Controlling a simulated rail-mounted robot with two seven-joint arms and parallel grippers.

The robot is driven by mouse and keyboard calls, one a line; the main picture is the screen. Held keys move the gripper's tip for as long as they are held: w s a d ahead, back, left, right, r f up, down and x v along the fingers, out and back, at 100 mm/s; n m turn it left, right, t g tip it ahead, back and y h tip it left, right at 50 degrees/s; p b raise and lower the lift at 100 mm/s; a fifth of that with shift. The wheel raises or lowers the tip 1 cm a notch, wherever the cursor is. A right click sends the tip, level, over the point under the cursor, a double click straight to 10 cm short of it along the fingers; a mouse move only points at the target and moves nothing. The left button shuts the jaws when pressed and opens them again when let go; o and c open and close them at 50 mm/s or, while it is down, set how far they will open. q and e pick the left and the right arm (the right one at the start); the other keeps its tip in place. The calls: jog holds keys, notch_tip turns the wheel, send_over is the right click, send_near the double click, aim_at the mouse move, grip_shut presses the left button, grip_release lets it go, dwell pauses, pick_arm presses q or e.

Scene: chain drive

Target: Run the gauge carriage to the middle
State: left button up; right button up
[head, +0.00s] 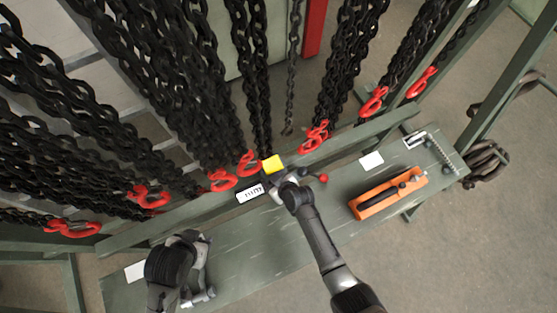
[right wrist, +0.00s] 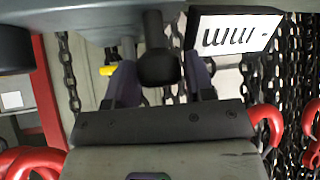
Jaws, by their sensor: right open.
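The gauge carriage appears to be the small dark unit around the white label with black marks (head: 250,193) and the yellow block (head: 272,164), near the middle of the green bench's back edge; my right gripper partly hides it. My right gripper (head: 284,182) is there, open. In the right wrist view its two fingers stand on either side of a black knob (right wrist: 158,62), apart from it as far as I can tell. The marked label (right wrist: 236,36) shows at upper right there. My left gripper (head: 205,272) hangs over the bench's left part, its jaw opening unclear.
The green bench (head: 235,240) has an orange tool or holder (head: 388,193) at right and white cards (head: 371,160). A red ball knob (head: 323,178) is just right of my right gripper. Black chains with red hooks (head: 315,137) hang along the back edge.

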jog(key=p+v, duration=0.2)
jog(key=v, duration=1.1)
jog(key=shift+r, duration=0.25)
jog(key=shift+s+d, duration=0.15)
